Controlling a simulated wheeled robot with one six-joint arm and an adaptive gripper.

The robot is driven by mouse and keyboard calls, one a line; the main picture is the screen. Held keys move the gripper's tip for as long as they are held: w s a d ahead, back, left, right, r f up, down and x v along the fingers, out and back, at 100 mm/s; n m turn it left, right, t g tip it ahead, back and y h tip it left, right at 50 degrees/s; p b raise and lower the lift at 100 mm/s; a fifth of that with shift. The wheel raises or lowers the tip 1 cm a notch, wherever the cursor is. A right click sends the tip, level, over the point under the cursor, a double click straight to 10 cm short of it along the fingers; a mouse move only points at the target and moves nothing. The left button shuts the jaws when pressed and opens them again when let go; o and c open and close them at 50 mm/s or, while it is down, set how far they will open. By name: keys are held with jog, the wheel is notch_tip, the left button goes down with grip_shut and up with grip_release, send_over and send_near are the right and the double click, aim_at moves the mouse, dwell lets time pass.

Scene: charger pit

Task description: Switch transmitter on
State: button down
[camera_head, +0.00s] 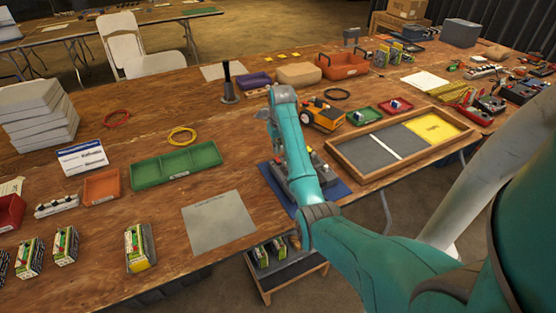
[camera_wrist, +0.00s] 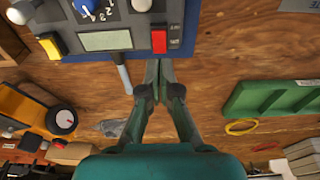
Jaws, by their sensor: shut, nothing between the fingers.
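The transmitter (camera_wrist: 105,30) is a grey box at the top of the wrist view. It shows a blue dial (camera_wrist: 90,5), a small display (camera_wrist: 105,40), a yellow button (camera_wrist: 50,46), a red switch (camera_wrist: 159,41) and pale stick knobs. In the head view the transmitter (camera_head: 316,170) lies on a blue mat (camera_head: 333,192), partly hidden behind my arm. My gripper (camera_wrist: 159,64) is shut and empty. In the picture its fingertips are just below the red switch; whether they touch the transmitter I cannot tell.
A grey rod (camera_wrist: 122,76) sticks out from the transmitter beside my fingers. A yellow toy vehicle (camera_head: 322,115) stands behind the transmitter. A green tray (camera_head: 176,163) is to the left, and a wooden-framed tray (camera_head: 345,160) is to the right.

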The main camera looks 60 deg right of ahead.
aim_at(277, 158)
jog(key=shift+r, duration=1.9)
